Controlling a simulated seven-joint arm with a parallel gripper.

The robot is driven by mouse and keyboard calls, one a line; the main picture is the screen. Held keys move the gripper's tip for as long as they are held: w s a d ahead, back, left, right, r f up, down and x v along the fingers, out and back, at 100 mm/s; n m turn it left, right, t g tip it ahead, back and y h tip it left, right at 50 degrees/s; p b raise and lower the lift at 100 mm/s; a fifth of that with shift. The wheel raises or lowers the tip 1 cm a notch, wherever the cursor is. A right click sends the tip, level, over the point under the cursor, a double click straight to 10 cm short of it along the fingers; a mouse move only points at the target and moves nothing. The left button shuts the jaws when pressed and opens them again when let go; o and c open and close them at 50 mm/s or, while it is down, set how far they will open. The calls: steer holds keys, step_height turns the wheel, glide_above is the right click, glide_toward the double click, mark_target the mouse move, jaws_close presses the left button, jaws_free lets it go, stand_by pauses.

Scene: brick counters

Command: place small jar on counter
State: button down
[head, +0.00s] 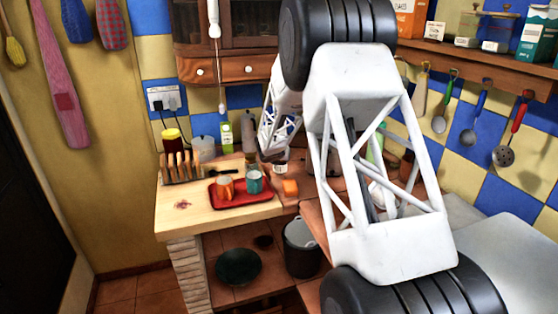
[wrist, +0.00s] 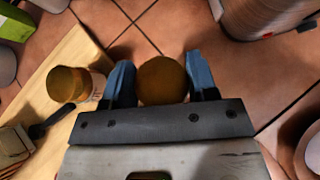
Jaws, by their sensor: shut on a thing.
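The small jar (wrist: 162,82) shows in the wrist view as a round brown-gold lid from above, between the two blue fingers. My gripper (wrist: 160,76) is shut on it, one finger on each side. The jar's body is hidden under its lid, so I cannot tell whether its base touches the surface. Terracotta tiles of the counter (wrist: 255,62) show below and around it. In the head view, my white arm hides most of the gripper area.
A metal cylinder (wrist: 262,14) stands at upper right. A red tray (head: 240,203) holds an orange mug (head: 226,187) and a teal mug (head: 254,182). Bare tiles lie ahead of the fingers.

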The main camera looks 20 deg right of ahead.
steer(key=shift+w+d+f, duration=0.1)
steer(key=shift+w+d, duration=0.1)
steer(key=shift+w, duration=0.75)
steer(key=shift+w+d, duration=0.15)
steer(key=shift+w, duration=0.75)
steer(key=shift+f, duration=1.75)
steer(key=shift+f, duration=0.1)
steer(key=shift+c, duration=2)
jaws_free()
steer(key=shift+f, duration=0.1)
steer(key=shift+r, duration=0.2)
steer(key=shift+v, duration=0.85)
steer(key=v, duration=1)
steer(key=shift+s, duration=0.2)
